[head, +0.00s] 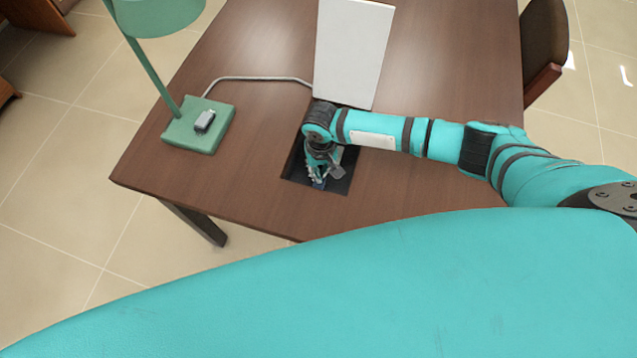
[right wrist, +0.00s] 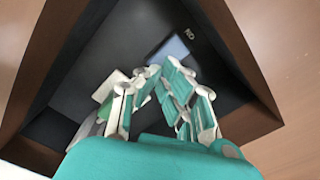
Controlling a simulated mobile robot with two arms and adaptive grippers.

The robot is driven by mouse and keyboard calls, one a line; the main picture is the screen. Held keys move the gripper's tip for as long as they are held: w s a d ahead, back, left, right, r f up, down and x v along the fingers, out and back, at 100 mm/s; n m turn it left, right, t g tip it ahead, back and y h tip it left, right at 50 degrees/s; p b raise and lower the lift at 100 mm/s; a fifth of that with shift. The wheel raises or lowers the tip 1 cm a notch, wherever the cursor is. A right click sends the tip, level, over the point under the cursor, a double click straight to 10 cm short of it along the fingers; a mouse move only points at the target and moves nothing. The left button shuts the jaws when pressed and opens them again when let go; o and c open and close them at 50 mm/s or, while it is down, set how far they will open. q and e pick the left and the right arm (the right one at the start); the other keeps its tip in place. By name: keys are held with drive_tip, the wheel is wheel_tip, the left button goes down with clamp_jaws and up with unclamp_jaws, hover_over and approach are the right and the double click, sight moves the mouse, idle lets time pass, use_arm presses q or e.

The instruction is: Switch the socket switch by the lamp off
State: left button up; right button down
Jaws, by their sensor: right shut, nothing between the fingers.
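The green lamp (head: 199,126) stands on the brown table, left of a dark recessed socket box (head: 296,168). My right gripper (head: 318,179) reaches down into this box and hides much of it. A small blue piece, which looks like the socket switch (head: 320,184), shows at its fingertips. In the right wrist view the blue switch (right wrist: 172,50) lies on the dark floor of the box, just beyond the fingertips of my right gripper (right wrist: 160,74). The fingers are shut and empty; I cannot tell whether they touch the switch. My left gripper is out of view.
A white panel (head: 352,50) stands behind the box. A grey cable (head: 255,79) runs from the lamp towards it. The box walls (right wrist: 55,60) closely surround my fingers. A chair (head: 543,45) stands at the right; the table (head: 240,170) between lamp and box is clear.

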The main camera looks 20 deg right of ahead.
drive_tip(key=shift+f+b, duration=0.7)
drive_tip(key=shift+f, duration=0.6)
idle(0.6)
drive_tip(key=shift+r, duration=0.1)
wheel_tip(320, 180, up, 12)
drive_tip(key=p, duration=1.3)
idle(0.3)
drive_tip(key=shift+s, duration=0.1)
